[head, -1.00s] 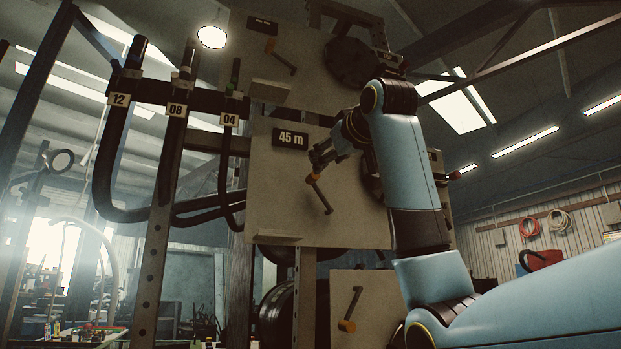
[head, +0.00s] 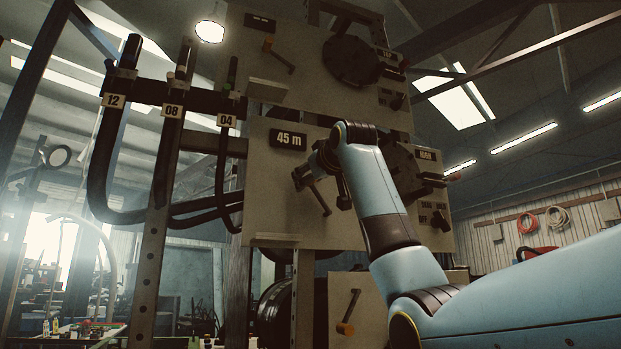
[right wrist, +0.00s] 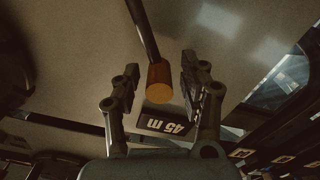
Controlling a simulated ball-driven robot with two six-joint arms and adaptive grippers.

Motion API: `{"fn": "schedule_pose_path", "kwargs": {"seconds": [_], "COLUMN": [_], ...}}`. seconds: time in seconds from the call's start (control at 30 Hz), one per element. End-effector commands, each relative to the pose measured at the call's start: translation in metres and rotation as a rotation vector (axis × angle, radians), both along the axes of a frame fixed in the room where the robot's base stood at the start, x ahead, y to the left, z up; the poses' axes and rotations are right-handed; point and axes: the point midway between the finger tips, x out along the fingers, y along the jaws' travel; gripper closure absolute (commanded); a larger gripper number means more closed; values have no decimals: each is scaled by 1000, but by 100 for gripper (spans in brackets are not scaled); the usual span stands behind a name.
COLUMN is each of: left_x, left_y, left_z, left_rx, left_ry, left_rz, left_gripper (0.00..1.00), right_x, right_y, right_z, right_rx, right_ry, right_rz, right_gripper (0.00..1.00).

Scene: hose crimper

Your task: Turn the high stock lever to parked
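The lever on the middle panel (head: 320,198), beside the "45 m" label, slants down to the right from its knob end. My right gripper (head: 303,176) is at that knob end and partly hides it in the head view. In the right wrist view my right gripper (right wrist: 161,68) is open, with the lever's orange knob (right wrist: 159,84) between its fingers and a gap on each side. Another orange-knobbed lever (head: 281,56) is on the top panel, and one (head: 349,312) on the lower panel. I cannot tell the lever names from the labels. My left gripper is not in view.
The "45 m" label (head: 289,140) sits just above the gripper. A ledge (head: 272,237) projects from the middle panel's lower left. A round dark wheel (head: 402,172) and small switches (head: 433,217) are right of my forearm. Black hoses (head: 105,185) hang at left.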

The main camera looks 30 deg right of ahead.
Motion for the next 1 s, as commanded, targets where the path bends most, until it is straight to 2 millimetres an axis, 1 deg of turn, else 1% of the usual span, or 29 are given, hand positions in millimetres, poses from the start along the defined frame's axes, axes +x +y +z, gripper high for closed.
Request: {"fn": "schedule_pose_path", "kwargs": {"seconds": [0.03, 0.3, 0.67, 0.77, 0.8, 0.9, 1.0], "left_x": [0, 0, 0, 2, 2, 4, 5], "left_y": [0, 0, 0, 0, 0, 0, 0], "left_z": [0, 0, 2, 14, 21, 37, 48], "left_rx": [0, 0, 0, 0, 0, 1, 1], "left_ry": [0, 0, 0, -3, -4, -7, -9], "left_rz": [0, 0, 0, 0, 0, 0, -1], "left_gripper": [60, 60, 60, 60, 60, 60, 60], "right_x": [0, 0, 0, 1, 2, 4, 5], "right_y": [0, 0, 1, 6, 9, 18, 24], "right_z": [0, 0, 0, -2, -3, -11, -20], "right_rx": [0, 0, -9, -75, -120, -246, -351], "right_ry": [0, 0, 3, 22, 32, 63, 87], "right_rz": [0, 0, 0, 1, 0, 2, 1], "right_gripper": [65, 100, 100, 100, 100, 100, 100]}}
